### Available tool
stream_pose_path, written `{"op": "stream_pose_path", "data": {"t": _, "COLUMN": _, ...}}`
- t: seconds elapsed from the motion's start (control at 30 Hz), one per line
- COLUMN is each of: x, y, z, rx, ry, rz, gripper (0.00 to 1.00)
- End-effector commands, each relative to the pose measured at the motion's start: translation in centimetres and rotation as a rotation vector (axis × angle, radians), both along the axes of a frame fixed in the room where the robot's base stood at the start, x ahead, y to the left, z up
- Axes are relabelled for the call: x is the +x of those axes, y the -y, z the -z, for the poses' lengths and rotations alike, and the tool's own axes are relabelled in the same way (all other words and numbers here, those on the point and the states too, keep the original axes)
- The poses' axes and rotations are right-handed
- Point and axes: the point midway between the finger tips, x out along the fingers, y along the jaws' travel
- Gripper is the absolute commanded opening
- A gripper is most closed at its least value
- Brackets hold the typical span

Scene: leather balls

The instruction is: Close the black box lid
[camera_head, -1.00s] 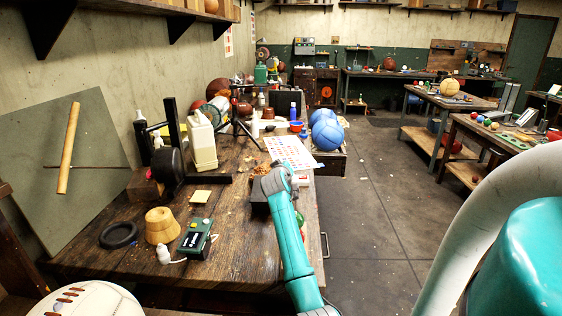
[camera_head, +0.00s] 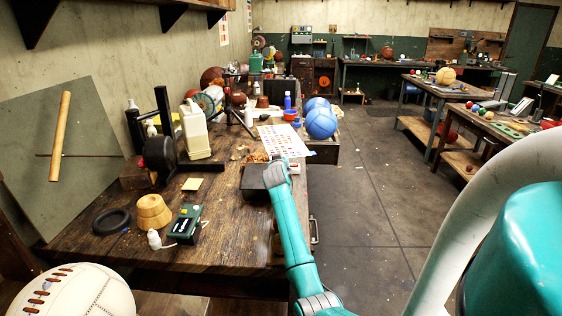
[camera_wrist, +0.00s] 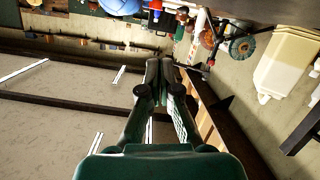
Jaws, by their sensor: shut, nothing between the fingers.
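In the head view, a low black box (camera_head: 253,183) sits near the right edge of the wooden workbench (camera_head: 235,225). My arm's wrist covers its right part, and I cannot tell how its lid stands. My gripper (camera_wrist: 160,66) shows in the wrist view with its fingers together and nothing between them. In the head view the fingers are hidden behind the wrist, close to the box; I cannot tell whether they touch it. The box is not clear in the wrist view.
Open floor (camera_head: 370,200) is on the right.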

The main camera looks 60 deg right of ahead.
Motion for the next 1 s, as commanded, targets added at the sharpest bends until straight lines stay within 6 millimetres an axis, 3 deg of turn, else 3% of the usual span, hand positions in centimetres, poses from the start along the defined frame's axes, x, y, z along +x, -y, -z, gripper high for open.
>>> {"op": "stream_pose_path", "data": {"t": 0.17, "x": 0.2, "y": 0.0, "z": -0.6, "rx": -0.002, "ry": 0.001, "rz": 0.0, "gripper": 0.0}}
{"op": "stream_pose_path", "data": {"t": 0.43, "x": 1.4, "y": 0.0, "z": -4.4, "rx": -0.002, "ry": 0.001, "rz": -0.006, "gripper": 0.0}}
{"op": "stream_pose_path", "data": {"t": 1.0, "x": -2.4, "y": -7.8, "z": -6.1, "rx": 0.0, "ry": 0.0, "rz": -0.005, "gripper": 0.0}}
